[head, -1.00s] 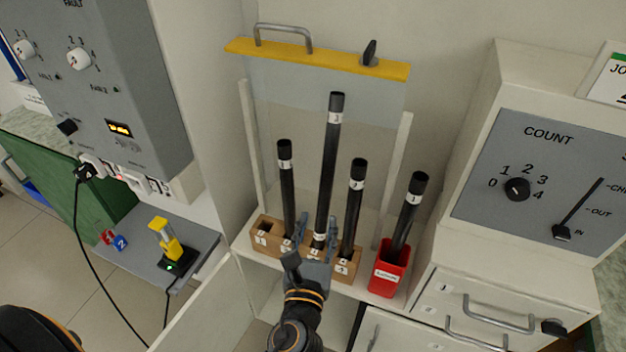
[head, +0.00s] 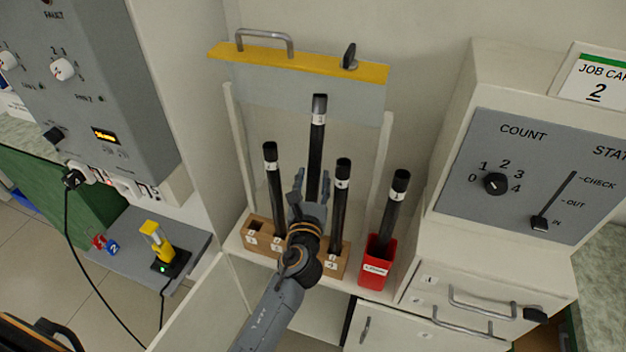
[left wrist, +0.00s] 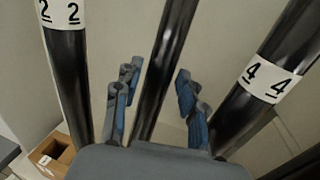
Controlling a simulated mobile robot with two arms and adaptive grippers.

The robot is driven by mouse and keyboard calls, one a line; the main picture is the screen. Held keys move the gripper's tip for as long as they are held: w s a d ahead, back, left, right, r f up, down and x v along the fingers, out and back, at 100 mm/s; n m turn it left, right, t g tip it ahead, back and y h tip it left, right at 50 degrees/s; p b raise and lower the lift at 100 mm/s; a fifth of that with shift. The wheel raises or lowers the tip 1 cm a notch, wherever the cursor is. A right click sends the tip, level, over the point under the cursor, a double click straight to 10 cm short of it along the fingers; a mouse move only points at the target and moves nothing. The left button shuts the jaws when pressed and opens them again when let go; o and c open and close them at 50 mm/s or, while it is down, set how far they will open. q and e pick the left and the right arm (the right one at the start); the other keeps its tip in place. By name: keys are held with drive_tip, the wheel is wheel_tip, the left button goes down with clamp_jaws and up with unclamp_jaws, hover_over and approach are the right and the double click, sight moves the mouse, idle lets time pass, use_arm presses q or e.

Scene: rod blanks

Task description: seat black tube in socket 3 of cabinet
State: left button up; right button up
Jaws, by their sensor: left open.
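The tallest black tube (head: 317,135), with a white band, stands upright in the middle of the cabinet; its lower end is hidden behind my gripper. It rises well above the tubes on either side. My left gripper (head: 312,178) is open, with one finger on each side of this tube. In the left wrist view the tube (left wrist: 162,75) runs between the open fingers (left wrist: 156,92), with gaps visible on both sides. The wooden socket block (head: 255,238) is partly covered by my arm. My right gripper is not in view.
A black tube marked 2 (left wrist: 65,70) stands close left, and one marked 4 (left wrist: 270,78) close right. Another tube (head: 394,205) leans in a red holder (head: 377,265). The block's leftmost socket is empty. A yellow-edged clear panel (head: 300,65) is above.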

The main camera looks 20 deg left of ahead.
use_arm(q)
drive_tip(key=shift+w, duration=0.15)
drive_tip(key=c, duration=0.7)
clamp_jaws()
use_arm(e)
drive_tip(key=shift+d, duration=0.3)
use_arm(q)
drive_tip(key=shift+r, duration=0.1)
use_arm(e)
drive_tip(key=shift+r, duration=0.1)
